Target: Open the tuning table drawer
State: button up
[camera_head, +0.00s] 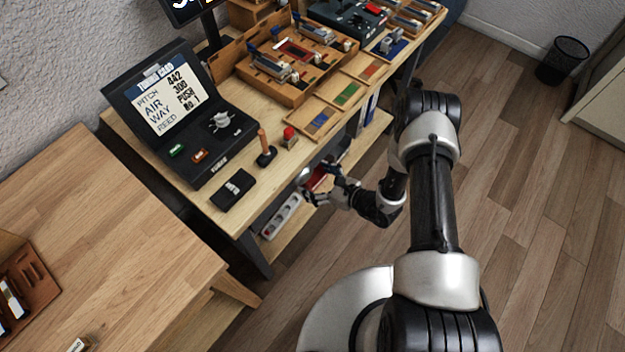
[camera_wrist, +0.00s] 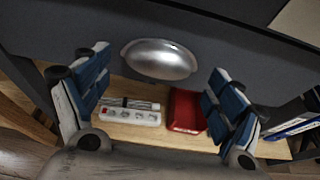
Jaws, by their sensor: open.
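The tuning table (camera_head: 222,215) has a light wood top and dark legs. In the wrist view the dark grey drawer front (camera_wrist: 90,25) spans the top, with a rounded silver handle (camera_wrist: 160,60) on it. The handle also shows in the head view (camera_head: 304,176), just under the table's front edge. My gripper (camera_wrist: 157,78) is open, with its blue-padded fingers spread on either side of the handle; I see no clear contact. In the head view my gripper (camera_head: 325,186) reaches in from the right. Most of the drawer is hidden under the tabletop there.
Below the handle, a white power strip (camera_wrist: 131,116) and a red object (camera_wrist: 186,110) lie on a wooden lower shelf (camera_wrist: 150,135). A black tuning case (camera_head: 205,160) stands on the table. Another wooden table (camera_head: 110,230) is at left.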

jog(key=shift+x, duration=0.75)
jog(key=shift+c, duration=0.3)
jog(key=shift+r, duration=0.1)
jog(key=c, duration=1.4)
jog(key=shift+s+d, duration=0.1)
jog(key=shift+c, duration=0.2)
